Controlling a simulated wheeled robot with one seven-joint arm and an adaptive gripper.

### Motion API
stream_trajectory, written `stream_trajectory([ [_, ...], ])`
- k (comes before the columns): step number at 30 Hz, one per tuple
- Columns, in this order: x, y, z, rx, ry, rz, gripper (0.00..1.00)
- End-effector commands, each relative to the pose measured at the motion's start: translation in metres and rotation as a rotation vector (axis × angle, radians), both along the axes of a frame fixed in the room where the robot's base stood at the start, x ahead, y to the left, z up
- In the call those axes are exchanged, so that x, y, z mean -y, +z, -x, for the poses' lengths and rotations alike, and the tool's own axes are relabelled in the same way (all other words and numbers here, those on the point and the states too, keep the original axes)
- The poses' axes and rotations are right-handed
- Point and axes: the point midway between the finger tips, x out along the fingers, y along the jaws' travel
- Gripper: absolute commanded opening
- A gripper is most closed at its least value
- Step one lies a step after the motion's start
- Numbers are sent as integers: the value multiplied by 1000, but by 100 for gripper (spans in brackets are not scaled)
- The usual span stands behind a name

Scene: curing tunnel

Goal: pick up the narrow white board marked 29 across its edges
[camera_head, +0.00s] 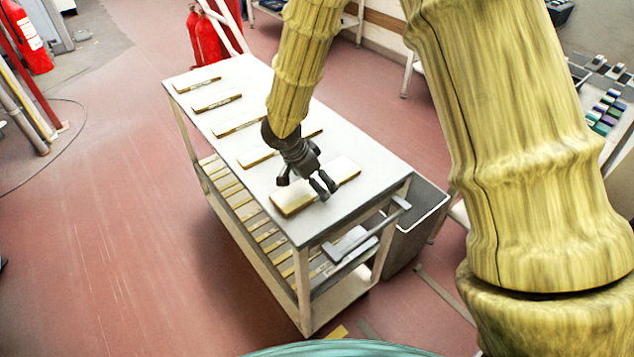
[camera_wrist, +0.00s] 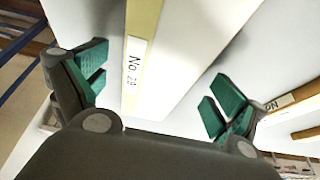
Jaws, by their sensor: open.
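The board marked No. 29 (camera_wrist: 195,50) has a white top and a yellowish edge with a white label, seen in the wrist view. It appears to be the nearest board (camera_head: 346,169) on the white cart top in the head view, lying flat. My gripper (camera_head: 305,185) is over this board, pointing down. In the wrist view my gripper (camera_wrist: 158,84) is open, with one green-padded finger on each side of the board. Both pads look apart from it. Part of the board is hidden behind the fingers in the head view and by the gripper body in the wrist view.
Several similar boards lie in a row along the cart top (camera_head: 366,150), including a second one (camera_head: 257,158) just behind. The cart has a slatted lower shelf and a handle (camera_head: 370,233) at its near end. A grey bin (camera_head: 420,215) stands to its right. Red floor lies open left.

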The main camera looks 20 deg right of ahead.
Motion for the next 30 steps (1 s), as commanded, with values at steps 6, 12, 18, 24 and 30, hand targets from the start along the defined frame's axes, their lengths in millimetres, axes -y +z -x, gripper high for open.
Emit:
stream_trajectory([
  [6,0,-1,0,1,0,0,96],
  [12,0,-1,0,1,0,0,69],
  [18,0,-1,0,1,0,0,44],
  [24,0,0,-1,1,0,0,44],
  [30,0,8,-1,2,0,0,44],
])
